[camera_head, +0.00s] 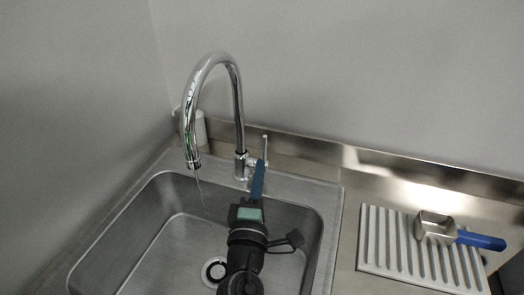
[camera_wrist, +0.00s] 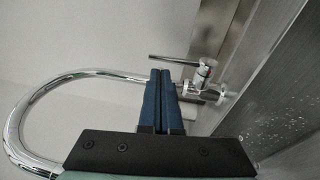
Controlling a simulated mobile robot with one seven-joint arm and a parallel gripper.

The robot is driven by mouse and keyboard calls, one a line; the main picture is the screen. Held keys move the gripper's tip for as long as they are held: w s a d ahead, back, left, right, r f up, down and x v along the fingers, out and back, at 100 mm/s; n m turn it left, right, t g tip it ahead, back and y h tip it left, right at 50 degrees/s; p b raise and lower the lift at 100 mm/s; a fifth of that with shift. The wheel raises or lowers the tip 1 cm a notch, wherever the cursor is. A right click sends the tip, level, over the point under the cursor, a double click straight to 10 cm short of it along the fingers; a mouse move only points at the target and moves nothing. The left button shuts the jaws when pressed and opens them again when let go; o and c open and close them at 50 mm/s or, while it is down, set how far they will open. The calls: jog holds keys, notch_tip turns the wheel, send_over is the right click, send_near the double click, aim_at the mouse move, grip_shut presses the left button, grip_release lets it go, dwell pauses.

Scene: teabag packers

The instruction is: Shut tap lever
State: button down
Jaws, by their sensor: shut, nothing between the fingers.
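The chrome tap (camera_head: 240,110) rises at the back of the sink and arches over to the left. A thin stream of water (camera_head: 200,190) falls from its spout. Its lever (camera_head: 265,148) stands up on the right side of the tap's base. In the wrist view the lever (camera_wrist: 172,59) is a thin rod reaching left from the tap body (camera_wrist: 207,70). My gripper (camera_head: 260,163) is shut and empty, its blue fingers together just in front of the lever. In the wrist view the fingertips (camera_wrist: 160,71) are close beside the lever; I cannot tell whether they touch.
The steel sink (camera_head: 150,225) lies below, with a drain (camera_head: 214,271) in its floor. A white bottle-like object (camera_head: 198,128) stands behind the tap. A ribbed white tray (camera_head: 385,245) on the right counter holds a metal scoop (camera_head: 434,228) with a blue handle. Walls close off the left and back.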

aim_at(264, 144)
jog(key=shift+w+d+r, duration=0.15)
jog(key=shift+w+r, duration=0.05)
jog(key=shift+w, duration=1.1)
jog(key=shift+w+d+r, duration=0.15)
jog(key=shift+w, duration=1.15)
